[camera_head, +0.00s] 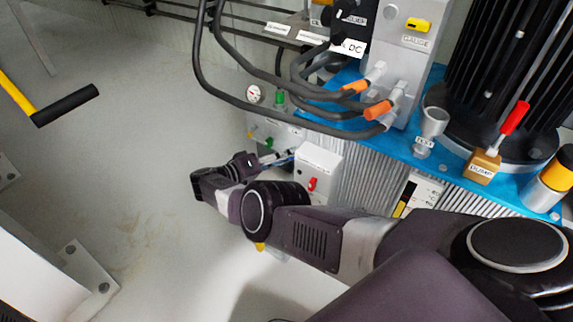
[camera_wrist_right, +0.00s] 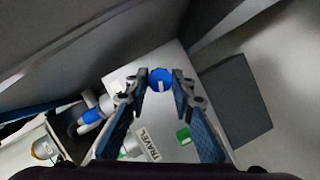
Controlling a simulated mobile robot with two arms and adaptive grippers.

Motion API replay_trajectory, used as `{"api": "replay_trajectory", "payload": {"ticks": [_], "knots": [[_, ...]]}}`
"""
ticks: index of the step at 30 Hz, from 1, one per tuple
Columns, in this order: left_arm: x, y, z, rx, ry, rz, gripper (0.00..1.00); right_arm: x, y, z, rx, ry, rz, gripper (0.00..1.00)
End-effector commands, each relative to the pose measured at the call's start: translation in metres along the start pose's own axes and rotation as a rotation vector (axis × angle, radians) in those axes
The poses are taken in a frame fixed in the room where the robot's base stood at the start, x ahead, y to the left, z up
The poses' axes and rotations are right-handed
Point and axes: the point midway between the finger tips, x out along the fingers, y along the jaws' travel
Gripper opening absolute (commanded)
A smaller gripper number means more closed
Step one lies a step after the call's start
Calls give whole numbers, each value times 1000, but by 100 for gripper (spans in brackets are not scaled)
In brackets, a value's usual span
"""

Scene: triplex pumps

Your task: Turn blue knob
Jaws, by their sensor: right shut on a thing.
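The blue knob (camera_wrist_right: 160,77) shows in the right wrist view, on a light panel (camera_wrist_right: 166,60), with a white mark on its face. It sits between the fingertips of my right gripper (camera_wrist_right: 159,88), which is shut on it from both sides. In the head view, my right gripper (camera_head: 280,157) reaches the control panel near the middle. There the knob is mostly hidden by the gripper and too small to make out clearly. My left gripper is not in view.
A white box with a red knob (camera_head: 312,184) stands close beside my right gripper. In the wrist view, a green piece (camera_wrist_right: 183,136) and a TRAVEL label (camera_wrist_right: 148,145) lie nearby.

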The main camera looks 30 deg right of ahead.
Motion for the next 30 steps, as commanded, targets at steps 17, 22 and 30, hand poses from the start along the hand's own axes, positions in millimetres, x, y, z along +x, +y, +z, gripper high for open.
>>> {"api": "replay_trajectory", "payload": {"ticks": [17, 22, 30], "knots": [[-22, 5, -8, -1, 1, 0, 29, 1, -1, -2, -125, 4, 51, 0], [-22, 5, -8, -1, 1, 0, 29, 1, -1, -2, -125, 5, 50, 0], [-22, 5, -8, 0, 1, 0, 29, 1, -1, -2, -124, 4, 51, 40]]}}
